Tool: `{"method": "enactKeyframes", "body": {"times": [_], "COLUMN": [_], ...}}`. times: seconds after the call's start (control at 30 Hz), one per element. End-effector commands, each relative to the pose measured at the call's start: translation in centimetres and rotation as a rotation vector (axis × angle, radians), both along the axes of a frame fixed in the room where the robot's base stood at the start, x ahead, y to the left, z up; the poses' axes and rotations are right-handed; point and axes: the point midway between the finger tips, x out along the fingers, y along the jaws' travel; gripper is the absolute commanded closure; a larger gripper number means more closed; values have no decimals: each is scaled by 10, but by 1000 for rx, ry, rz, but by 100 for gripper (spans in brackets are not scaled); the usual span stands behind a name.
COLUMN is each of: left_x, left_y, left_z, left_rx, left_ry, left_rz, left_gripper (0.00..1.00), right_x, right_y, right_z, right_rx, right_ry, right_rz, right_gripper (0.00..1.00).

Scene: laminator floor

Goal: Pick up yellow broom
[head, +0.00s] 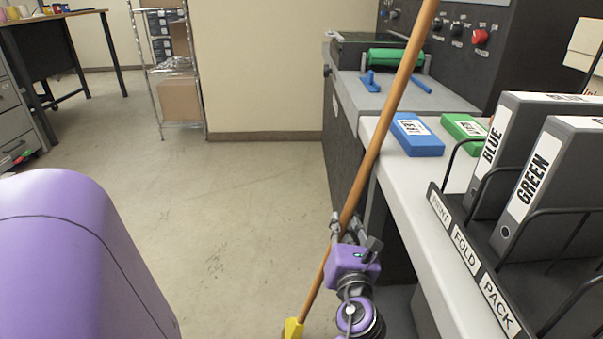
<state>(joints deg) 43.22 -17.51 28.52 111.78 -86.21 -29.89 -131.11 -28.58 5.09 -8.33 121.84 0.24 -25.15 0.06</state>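The yellow broom has a long orange-brown wooden handle (387,119) that runs tilted from the top of the head view down to the lower left. Its yellow head (292,329) shows at the bottom edge, partly cut off, near the floor.
A white worktop (411,190) stands right of the broom with a blue block (417,138), a green block (462,127) and a black rack of binders (550,185). The laminator (405,93) stands behind. A wire shelf (204,110) is at the back. The floor (235,215) to the left is clear.

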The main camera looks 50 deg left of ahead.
Motion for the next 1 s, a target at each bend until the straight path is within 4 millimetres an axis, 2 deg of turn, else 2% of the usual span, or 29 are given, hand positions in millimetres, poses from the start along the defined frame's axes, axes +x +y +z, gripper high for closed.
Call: {"method": "enactKeyframes", "body": {"times": [0.03,0.1,0.53,0.9,1.0], "left_x": [0,0,0,0,-7], "left_y": [0,0,0,0,-4], "left_z": [0,0,5,37,45], "left_rx": [0,0,3,4,3], "left_ry": [0,0,-3,-5,-5], "left_rz": [0,0,-1,0,0], "left_gripper": [94,100,100,100,100], "right_x": [-2,-4,-6,-1,-4], "right_y": [0,0,0,0,0], "right_z": [0,-1,1,24,29], "right_rx": [0,0,2,2,2], "right_ry": [3,7,9,-9,-8], "right_rz": [-1,-2,-9,-13,-17], "right_gripper": [60,60,60,60,60]}}
